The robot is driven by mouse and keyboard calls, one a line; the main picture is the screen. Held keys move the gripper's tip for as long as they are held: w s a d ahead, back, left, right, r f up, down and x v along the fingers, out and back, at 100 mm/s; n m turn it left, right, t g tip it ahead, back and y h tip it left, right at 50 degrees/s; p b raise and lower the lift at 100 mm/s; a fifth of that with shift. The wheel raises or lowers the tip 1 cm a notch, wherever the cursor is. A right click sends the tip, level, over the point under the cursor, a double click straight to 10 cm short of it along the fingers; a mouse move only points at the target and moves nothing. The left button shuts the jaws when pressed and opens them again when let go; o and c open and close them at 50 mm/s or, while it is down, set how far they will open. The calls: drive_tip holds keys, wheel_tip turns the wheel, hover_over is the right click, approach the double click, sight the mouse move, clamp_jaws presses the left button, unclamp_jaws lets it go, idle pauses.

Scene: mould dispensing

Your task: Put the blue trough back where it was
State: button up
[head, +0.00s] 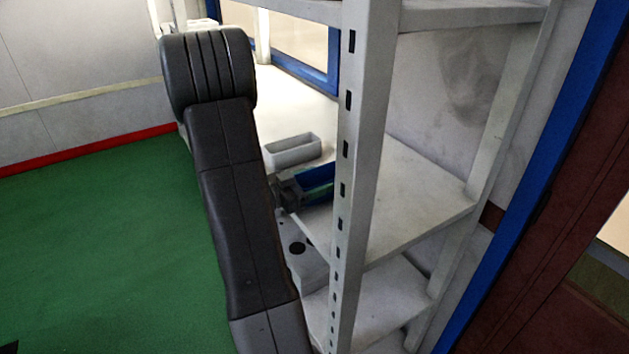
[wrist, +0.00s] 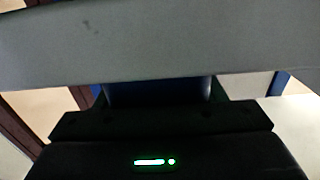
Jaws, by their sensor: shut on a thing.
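The blue trough (head: 316,182) shows in the head view at the shelf's left part, partly behind the white shelf post. My gripper (head: 292,191) is shut on its near left end. The trough is over or on the white shelf board; I cannot tell whether it touches. In the wrist view a dark blue strip of the trough (wrist: 158,92) shows between my gripper (wrist: 160,112) and a broad grey surface that fills the top. The rest of the trough is hidden there.
A grey open trough (head: 292,152) stands on the white surface just behind the blue one. The upright shelf post (head: 360,130) stands close on the right. The shelf board (head: 420,195) right of the post is bare. Green floor lies left.

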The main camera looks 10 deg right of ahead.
drive_tip(key=shift+f, duration=0.2)
drive_tip(key=o, duration=1)
drive_tip(key=shift+r, duration=0.25)
drive_tip(key=b+v, duration=0.2)
drive_tip(key=v, duration=1)
drive_tip(key=shift+f, duration=0.1)
